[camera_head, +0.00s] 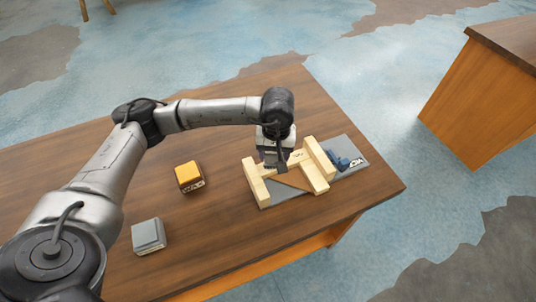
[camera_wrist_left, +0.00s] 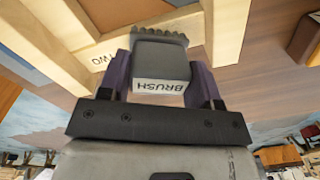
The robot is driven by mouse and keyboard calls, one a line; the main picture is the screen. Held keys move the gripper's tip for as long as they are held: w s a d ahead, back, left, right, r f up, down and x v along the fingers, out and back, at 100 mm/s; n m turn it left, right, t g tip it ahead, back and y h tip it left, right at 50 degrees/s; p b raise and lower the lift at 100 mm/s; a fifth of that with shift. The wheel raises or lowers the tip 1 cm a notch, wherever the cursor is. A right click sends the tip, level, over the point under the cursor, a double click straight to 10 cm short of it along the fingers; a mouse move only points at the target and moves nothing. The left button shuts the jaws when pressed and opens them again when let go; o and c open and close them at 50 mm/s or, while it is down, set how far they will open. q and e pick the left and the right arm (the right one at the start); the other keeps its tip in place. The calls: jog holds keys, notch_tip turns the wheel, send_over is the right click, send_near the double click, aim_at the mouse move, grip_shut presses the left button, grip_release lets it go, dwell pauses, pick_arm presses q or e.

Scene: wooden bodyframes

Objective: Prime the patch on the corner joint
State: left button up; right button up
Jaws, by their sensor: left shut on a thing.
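My left gripper (camera_head: 273,160) is over the wooden frame (camera_head: 317,165) on the table. In the wrist view the left gripper (camera_wrist_left: 160,72) is shut on a grey block brush (camera_wrist_left: 160,87) marked BRUSH, its dark bristles pointing away from the gripper. The pale frame, with a label reading TWO, shows beside the bristles in the wrist view (camera_wrist_left: 58,35). I cannot tell whether the bristles touch it. A brown slanted piece (camera_head: 290,181) lies inside the frame. The gripper hides part of the joint, and I cannot make out the patch. My right gripper is not in view.
The frame lies on a grey board (camera_head: 345,147) with a blue clamp-like part (camera_head: 341,161) at its right. A yellow-topped block (camera_head: 188,176) and a grey block (camera_head: 148,235) stand on the brown table (camera_head: 225,215). The table's front edge is close to the frame.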

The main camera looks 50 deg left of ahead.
pick_arm(q)
jog(key=shift+w+d, duration=0.2)
jog(key=shift+w, duration=0.3)
jog(key=shift+w+d, duration=0.15)
jog(key=shift+w, duration=0.35)
jog(key=shift+w+d+b, duration=0.3)
jog(key=shift+w+b, duration=0.15)
jog(key=shift+w, duration=0.5)
jog(key=shift+r, duration=0.1)
notch_tip(320, 180, up, 6)
jog(key=p, duration=0.3)
jog(key=shift+p, duration=0.35)
